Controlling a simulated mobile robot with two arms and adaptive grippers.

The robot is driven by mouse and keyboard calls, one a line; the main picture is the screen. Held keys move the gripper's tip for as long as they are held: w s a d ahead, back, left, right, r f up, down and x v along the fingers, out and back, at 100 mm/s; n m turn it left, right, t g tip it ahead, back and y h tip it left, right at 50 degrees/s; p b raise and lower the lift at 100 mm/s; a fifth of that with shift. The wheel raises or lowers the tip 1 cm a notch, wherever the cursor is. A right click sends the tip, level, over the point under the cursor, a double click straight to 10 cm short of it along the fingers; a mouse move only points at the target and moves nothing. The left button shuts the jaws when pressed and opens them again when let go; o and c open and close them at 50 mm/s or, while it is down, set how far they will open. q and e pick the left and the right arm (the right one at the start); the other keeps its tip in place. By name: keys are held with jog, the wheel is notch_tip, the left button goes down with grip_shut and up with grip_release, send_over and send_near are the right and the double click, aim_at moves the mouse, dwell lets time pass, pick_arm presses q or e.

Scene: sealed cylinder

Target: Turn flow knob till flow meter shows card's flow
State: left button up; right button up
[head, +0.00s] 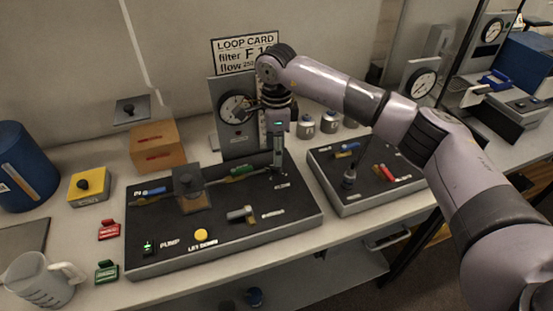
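The loop card (232,56) stands at the back; it reads "filter F" and "flow 250", and my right arm hides its right part. Below it, a grey upright panel (236,144) carries a round white dial (232,105), partly covered by my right gripper (254,107). The gripper is at the dial's right side; its fingers are dark and small, so I cannot tell their opening or any contact. A narrow upright scale (263,130) and a dark upright column (279,150) stand just right. The flow knob is not clearly visible. My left gripper is out of view.
The black-topped pump board (255,222) holds a clear block, valves and a yellow button (201,234). A second board (350,198) lies right. An orange box (157,145), yellow block (89,187), blue drum (24,170) and jug (40,280) stand left.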

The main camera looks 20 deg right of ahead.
notch_tip(320, 180, up, 7)
dwell(0.3)
jog(key=shift+f, duration=0.1)
